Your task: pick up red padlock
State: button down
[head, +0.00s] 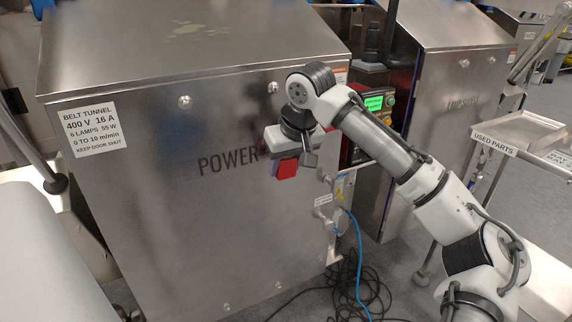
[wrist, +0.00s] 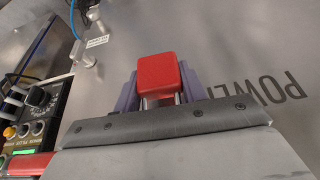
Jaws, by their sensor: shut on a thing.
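The red padlock (head: 287,169) is a small red block with a metal shackle, held in front of the steel cabinet door marked POWER in the head view. In the wrist view the padlock (wrist: 160,73) sits between the two finger pads. My gripper (head: 293,158) is shut on it; it also shows in the wrist view (wrist: 160,92). The padlock seems clear of the door, but the exact gap cannot be told. Part of the shackle is hidden between the fingers.
The steel cabinet (head: 190,220) fills the middle. A control panel (head: 374,112) with a green display stands behind my arm. Black cables (head: 352,290) and a blue cable (head: 357,255) lie on the floor below.

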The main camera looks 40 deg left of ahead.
jog(key=shift+r, duration=0.15)
jog(key=shift+r, duration=0.15)
jog(key=s+d, duration=0.3)
jog(key=d, duration=0.5)
jog(key=s+d, duration=0.3)
jog(key=d, duration=0.6)
jog(key=c, duration=1.5)
grip_release()
grip_shut()
